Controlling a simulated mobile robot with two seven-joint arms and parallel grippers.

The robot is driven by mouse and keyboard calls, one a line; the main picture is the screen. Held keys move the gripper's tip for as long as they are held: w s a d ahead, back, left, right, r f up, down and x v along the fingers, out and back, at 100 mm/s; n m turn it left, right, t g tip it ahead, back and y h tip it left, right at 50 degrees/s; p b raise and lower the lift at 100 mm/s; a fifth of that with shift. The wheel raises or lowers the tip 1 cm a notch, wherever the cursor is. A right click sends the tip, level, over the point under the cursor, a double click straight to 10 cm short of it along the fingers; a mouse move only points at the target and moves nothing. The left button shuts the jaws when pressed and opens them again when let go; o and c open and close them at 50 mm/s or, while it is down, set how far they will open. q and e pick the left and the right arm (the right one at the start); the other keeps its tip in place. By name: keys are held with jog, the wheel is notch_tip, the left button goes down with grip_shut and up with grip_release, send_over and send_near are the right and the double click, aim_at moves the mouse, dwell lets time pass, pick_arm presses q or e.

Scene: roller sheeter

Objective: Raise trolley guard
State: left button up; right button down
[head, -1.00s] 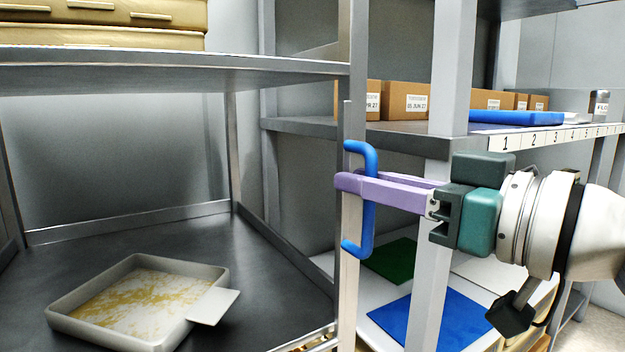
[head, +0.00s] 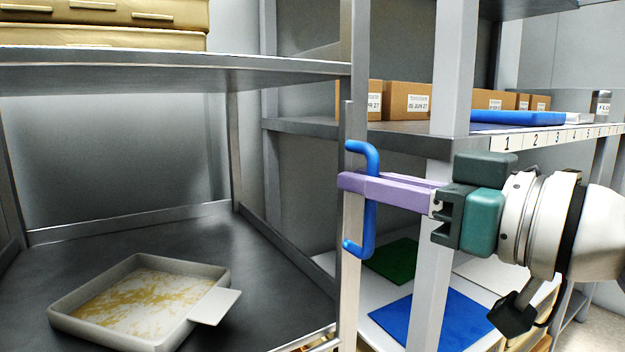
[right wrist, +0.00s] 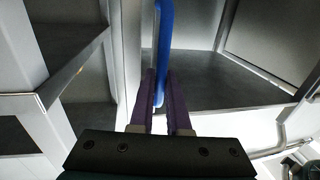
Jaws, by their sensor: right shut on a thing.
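The trolley's guard shows as an upright metal bar (head: 349,290) with a blue D-shaped handle (head: 369,225) on its side. My right gripper (head: 352,184) has its purple fingers shut around the upright grip of the blue handle, near its middle. The handle also shows in the right wrist view (right wrist: 164,45), running between the two fingers (right wrist: 160,92). The metal trolley (head: 180,65) has an upper shelf and a lower deck. My left gripper is not in view.
A shallow beige tray (head: 70,325) with yellowish residue sits on the lower deck. Golden boxes (head: 110,15) lie on the upper shelf. Behind, a rack post (head: 450,90) stands close to my right gripper. Cardboard boxes (head: 407,101) and a blue tray (head: 515,118) sit on the rack shelf.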

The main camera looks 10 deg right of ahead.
aim_at(374, 150)
dwell(0.4)
notch_tip(374, 150, up, 6)
jog(key=p, duration=0.4)
jog(key=shift+f+p, duration=0.1)
jog(key=shift+p, duration=0.25)
jog(key=c, duration=1.3)
grip_release()
jog(key=o, duration=0.4)
jog(key=shift+f, duration=0.1)
